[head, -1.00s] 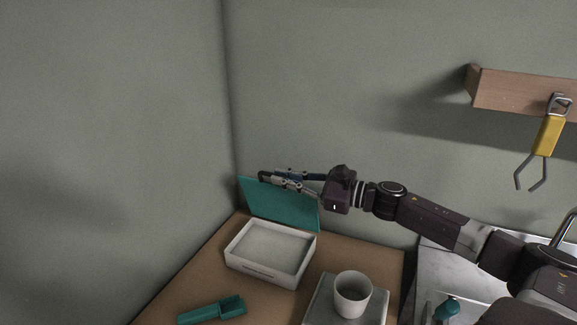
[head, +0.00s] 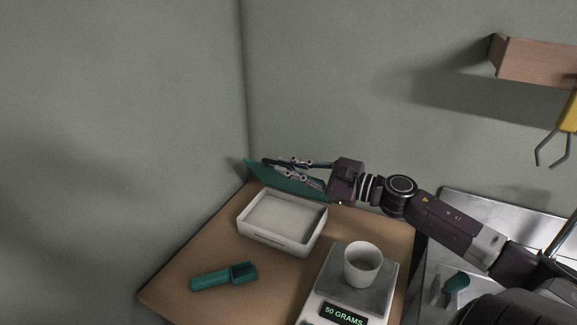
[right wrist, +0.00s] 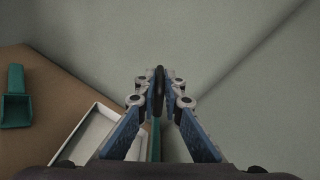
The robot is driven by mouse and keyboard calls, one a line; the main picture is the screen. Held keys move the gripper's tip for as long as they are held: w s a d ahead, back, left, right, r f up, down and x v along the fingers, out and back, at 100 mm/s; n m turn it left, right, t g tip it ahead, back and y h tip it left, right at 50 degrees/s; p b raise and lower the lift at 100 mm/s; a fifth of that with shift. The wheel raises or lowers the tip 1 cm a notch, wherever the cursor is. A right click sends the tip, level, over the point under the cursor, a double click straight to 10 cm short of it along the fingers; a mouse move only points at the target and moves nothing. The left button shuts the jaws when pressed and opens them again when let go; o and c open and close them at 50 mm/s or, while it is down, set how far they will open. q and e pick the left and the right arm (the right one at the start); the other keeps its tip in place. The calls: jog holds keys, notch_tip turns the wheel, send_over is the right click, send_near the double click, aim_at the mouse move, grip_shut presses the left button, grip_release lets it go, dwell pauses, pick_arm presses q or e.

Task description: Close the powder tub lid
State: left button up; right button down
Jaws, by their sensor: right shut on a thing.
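The white powder tub (head: 320,226) stands open at the back corner of the brown tabletop, with pale powder inside. Its teal lid (head: 297,186) is raised and tilted along the tub's back side. My right gripper (head: 268,163) reaches in from the right, its fingers shut on the lid at its upper edge. In the right wrist view the fingertips (right wrist: 158,90) are together, and a strip of the teal lid (right wrist: 156,142) shows between the fingers. Part of the lid is hidden behind the fingers. My left gripper is not in view.
A teal scoop (head: 222,277) lies in front of the tub. A white cup (head: 363,264) stands on a scale (head: 383,294) to the right, whose display reads 50 grams. Walls close in behind and left. A wooden wall block (head: 540,60) with a yellow-handled tool is at upper right.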

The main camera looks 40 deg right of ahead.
jog(key=c, duration=2)
grip_release()
jog(key=shift+d, duration=0.1)
jog(key=shift+c, duration=0.2)
jog(key=v, duration=1.2)
jog(key=shift+c, duration=0.3)
